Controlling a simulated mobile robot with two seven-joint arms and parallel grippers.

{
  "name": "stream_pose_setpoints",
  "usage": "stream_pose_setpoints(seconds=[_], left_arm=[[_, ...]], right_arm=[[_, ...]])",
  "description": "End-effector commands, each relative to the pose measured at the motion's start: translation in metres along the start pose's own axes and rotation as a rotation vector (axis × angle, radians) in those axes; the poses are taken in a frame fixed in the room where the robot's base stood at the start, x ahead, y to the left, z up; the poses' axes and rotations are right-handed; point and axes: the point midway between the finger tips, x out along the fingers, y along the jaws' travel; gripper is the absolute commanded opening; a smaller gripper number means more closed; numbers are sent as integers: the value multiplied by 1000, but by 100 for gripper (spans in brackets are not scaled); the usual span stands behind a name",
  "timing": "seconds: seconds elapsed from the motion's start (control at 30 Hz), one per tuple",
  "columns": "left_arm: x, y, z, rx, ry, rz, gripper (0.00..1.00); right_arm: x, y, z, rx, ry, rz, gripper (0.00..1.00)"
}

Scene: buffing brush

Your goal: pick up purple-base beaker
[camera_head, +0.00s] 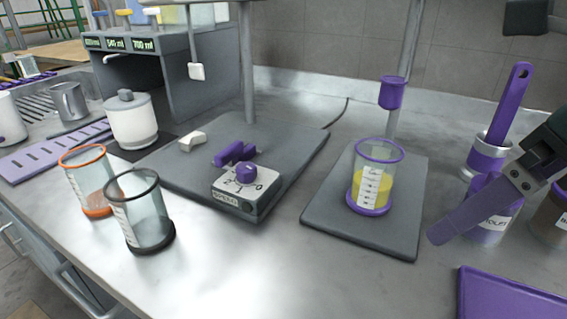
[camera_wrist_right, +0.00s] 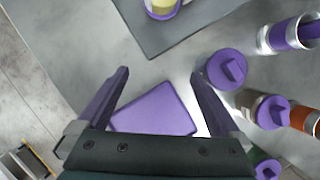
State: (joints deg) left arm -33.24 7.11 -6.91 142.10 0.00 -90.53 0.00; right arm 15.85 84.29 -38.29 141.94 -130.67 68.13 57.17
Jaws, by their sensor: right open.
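The purple-base beaker (camera_head: 370,187) stands upright on a dark grey plate (camera_head: 395,232). It has a purple rim and base, a white scale label and yellow liquid inside. In the right wrist view only the lower part of the beaker (camera_wrist_right: 163,8) shows at the top edge. My right gripper (camera_head: 470,215) is to the right of the beaker and apart from it. In the right wrist view its two purple fingers (camera_wrist_right: 158,76) are spread with nothing between them. My left gripper is not in view.
Purple-lidded jars (camera_wrist_right: 226,69) and a purple-handled tool in a holder (camera_head: 490,150) stand near my right gripper. A purple tray (camera_head: 510,296) lies at the front right. A purple-ended stand (camera_head: 392,93) rises behind the beaker. Orange-rimmed (camera_head: 90,180) and black-rimmed (camera_head: 140,215) beakers stand left.

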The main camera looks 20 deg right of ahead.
Motion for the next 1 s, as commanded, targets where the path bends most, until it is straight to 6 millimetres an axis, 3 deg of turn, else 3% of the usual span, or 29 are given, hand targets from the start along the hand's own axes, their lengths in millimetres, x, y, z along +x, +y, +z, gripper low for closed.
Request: stream_pose_setpoints(seconds=[0.1, 0.27, 0.33, 0.43, 0.77, 1.0], left_arm=[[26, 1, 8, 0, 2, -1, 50], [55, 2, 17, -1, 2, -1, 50], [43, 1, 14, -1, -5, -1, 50], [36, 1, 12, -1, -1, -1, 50], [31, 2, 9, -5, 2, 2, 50], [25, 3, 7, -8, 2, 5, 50]], right_arm=[[13, 0, 10, 7, -12, 0, 100], [18, 3, 22, -2, -8, 12, 100], [10, 4, 36, 1, -4, 17, 100], [16, 4, 51, 0, -1, 17, 100], [29, 4, 76, -3, 2, 14, 100], [42, 5, 108, -2, 1, 16, 100]])
